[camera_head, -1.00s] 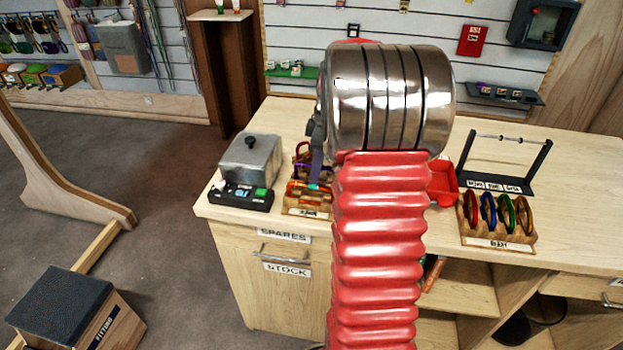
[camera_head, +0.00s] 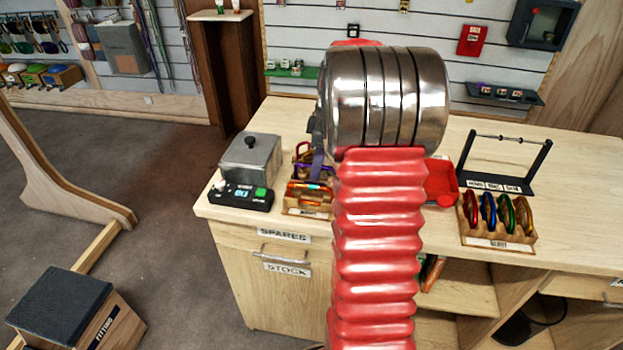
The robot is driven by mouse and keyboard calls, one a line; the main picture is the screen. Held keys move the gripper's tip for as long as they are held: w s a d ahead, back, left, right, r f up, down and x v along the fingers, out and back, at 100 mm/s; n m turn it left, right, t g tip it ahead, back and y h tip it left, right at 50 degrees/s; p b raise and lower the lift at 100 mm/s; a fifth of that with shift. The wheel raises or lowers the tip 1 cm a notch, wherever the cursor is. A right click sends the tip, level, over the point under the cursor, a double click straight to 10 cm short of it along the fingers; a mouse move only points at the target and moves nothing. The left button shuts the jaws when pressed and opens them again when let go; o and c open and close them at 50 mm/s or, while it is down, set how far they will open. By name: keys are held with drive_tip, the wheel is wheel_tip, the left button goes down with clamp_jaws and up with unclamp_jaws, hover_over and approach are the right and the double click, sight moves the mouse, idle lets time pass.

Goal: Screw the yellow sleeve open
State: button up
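A wooden rack (camera_head: 305,211) near the counter's front left holds several carabiners. An orange carabiner (camera_head: 309,190) stands at its front and a red one (camera_head: 301,150) shows at its back. I cannot make out a yellow sleeve on any of them. My gripper (camera_head: 318,168) is mostly hidden behind my metal wrist and red arm. Only a grey-purple finger shows, pointing down over the right side of this rack. I cannot tell whether it touches a carabiner or holds anything.
A grey box on a black base with buttons (camera_head: 242,195) stands left of the rack. A red bin (camera_head: 441,183) sits right of my arm. Further right are a second carabiner rack (camera_head: 497,242) and a black stand with a bar (camera_head: 536,165). The counter between is clear.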

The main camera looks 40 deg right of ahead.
drive_tip(key=shift+r, duration=1.45)
drive_tip(key=shift+a, duration=0.1)
drive_tip(key=shift+s+a, duration=0.45)
drive_tip(key=shift+a, duration=0.05)
drive_tip(key=shift+f, duration=0.15)
drive_tip(key=shift+f, duration=1.3)
drive_tip(key=shift+w+d, duration=0.5)
drive_tip(key=shift+d, duration=0.05)
